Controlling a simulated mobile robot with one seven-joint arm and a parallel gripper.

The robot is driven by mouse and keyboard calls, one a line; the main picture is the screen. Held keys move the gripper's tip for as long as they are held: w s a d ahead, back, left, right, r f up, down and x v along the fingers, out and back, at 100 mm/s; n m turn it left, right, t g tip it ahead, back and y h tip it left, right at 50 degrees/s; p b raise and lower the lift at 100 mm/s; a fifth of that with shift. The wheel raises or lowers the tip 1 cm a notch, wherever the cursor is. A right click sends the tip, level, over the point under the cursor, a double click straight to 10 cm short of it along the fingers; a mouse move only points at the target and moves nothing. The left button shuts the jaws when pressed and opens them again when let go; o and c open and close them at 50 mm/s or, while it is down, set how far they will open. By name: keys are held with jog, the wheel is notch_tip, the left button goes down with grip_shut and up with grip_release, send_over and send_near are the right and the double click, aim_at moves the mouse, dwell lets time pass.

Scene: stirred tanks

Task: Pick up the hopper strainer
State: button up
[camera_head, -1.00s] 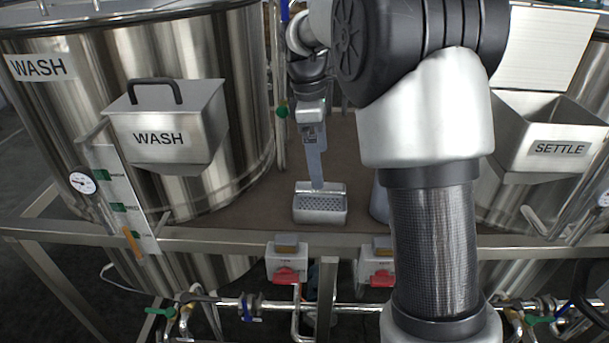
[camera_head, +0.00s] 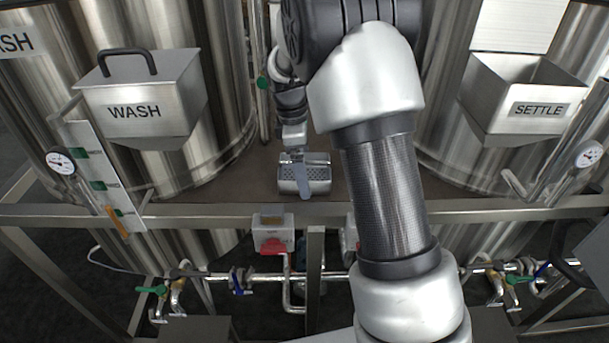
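A small metal tray-like piece with a perforated grey face (camera_head: 318,172), which looks like the hopper strainer, is at the brown shelf's front edge, between the two tanks. My gripper (camera_head: 302,180) is right at it. A flat pale grey bar hangs from the gripper and crosses the front of the piece; I cannot tell whether it is a finger or a handle. Contact and grip are too small to make out. The WASH hopper (camera_head: 188,95) has a lid with a black handle. The SETTLE hopper (camera_head: 490,95) is open on top.
The steel front rail (camera_head: 450,208) runs below the shelf (camera_head: 250,185). A box with a red part (camera_head: 271,235) hangs below it; another is partly hidden by my arm. Pipes with green-handled valves (camera_head: 152,290) run lower down. Tanks stand close on both sides.

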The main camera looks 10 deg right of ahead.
jog(key=shift+f, duration=0.25)
jog(key=c, duration=0.9)
jog(key=shift+r, duration=0.1)
